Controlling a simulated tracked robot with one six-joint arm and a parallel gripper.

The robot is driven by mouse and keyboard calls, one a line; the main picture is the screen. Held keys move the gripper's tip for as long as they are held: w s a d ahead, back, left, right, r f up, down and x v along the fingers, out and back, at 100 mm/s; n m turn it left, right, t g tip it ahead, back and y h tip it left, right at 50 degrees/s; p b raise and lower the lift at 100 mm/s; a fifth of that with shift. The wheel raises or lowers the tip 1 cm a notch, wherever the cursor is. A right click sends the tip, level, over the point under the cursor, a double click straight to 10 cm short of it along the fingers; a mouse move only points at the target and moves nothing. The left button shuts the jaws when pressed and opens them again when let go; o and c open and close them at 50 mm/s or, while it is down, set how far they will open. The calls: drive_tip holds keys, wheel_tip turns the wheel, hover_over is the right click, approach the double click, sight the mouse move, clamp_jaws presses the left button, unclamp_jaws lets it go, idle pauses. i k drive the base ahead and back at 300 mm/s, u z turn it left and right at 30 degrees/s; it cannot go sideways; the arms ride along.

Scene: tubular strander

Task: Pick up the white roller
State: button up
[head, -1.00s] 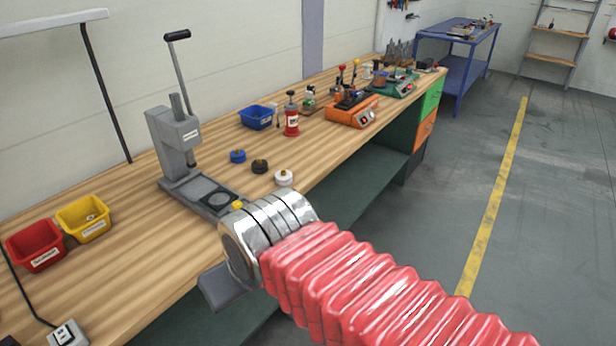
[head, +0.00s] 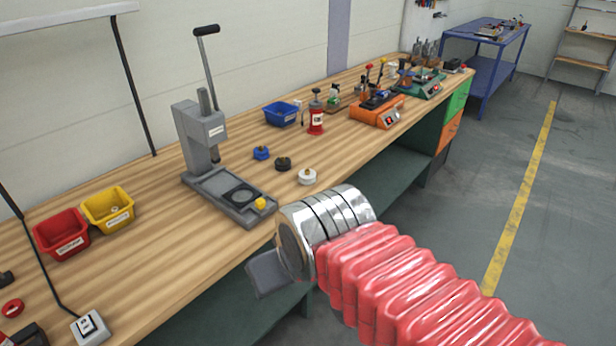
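The white roller (head: 307,177) sits on the wooden workbench (head: 150,275) near its front edge, with a small brownish knob on top. A black roller (head: 283,163) and a blue roller (head: 261,153) sit behind it to the left. My arm, with a red ribbed sleeve and a silver end, reaches in from the lower right. Its silver end is in front of and below the white roller in the picture, apart from it. A grey part shows at the left of the arm's end, but the gripper fingers cannot be made out.
Red (head: 62,233) and yellow (head: 108,208) bins are at the left. A blue bin (head: 282,113) and red bottle (head: 316,118) stand behind the rollers. Open floor lies right.

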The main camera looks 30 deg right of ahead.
sight(303, 180)
drive_tip(key=u, duration=0.05)
drive_tip(key=i, duration=1)
drive_tip(key=z, duration=0.05)
